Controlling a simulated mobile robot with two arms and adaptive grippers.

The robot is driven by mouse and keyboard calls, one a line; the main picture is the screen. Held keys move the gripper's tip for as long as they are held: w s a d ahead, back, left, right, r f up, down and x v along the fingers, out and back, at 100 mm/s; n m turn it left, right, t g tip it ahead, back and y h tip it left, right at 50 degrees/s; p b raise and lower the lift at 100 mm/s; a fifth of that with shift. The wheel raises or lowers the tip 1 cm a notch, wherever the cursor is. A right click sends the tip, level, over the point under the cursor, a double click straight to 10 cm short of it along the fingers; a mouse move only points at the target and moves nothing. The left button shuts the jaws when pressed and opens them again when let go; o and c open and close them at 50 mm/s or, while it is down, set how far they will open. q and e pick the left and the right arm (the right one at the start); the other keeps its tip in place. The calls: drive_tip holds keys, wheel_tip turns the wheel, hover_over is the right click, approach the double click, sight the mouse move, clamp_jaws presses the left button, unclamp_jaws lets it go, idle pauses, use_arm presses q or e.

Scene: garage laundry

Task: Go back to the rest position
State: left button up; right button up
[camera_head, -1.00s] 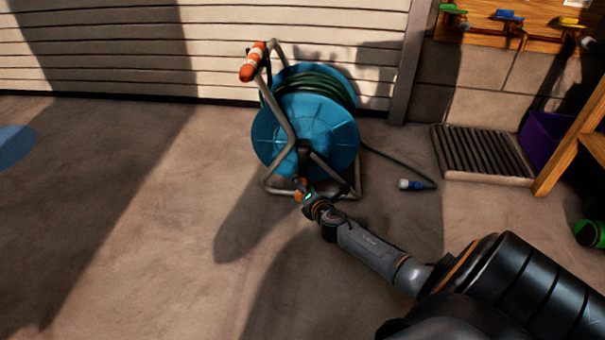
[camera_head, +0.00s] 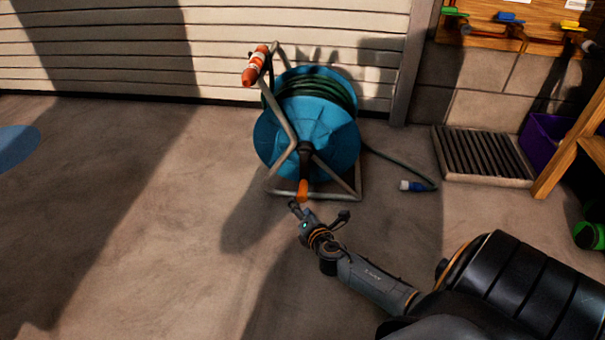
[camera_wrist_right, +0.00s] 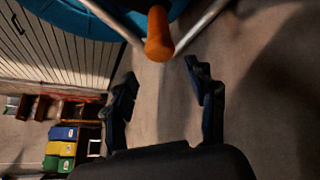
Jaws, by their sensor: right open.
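My right gripper (camera_head: 318,212) is open and empty in the head view, just in front of the hose reel. In the right wrist view its two fingers (camera_wrist_right: 163,95) stand apart with bare floor between them. The reel's orange crank grip (camera_head: 302,190) hangs low, just beyond the fingertips and apart from them. The orange grip also shows at the top of the right wrist view (camera_wrist_right: 159,38). The blue reel (camera_head: 290,137) with its green hose stands upright on a grey tube frame. My left gripper is not in view.
A hose end with a blue connector (camera_head: 413,186) lies on the floor right of the reel. A slatted grate (camera_head: 482,153), a purple bin (camera_head: 540,140) and a wooden frame (camera_head: 575,140) stand at the right. A white slatted door (camera_head: 220,50) closes the back.

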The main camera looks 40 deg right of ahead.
drive_tip(key=shift+s+a, duration=0.25)
drive_tip(key=shift+a, duration=0.05)
drive_tip(key=shift+a+r, duration=0.1)
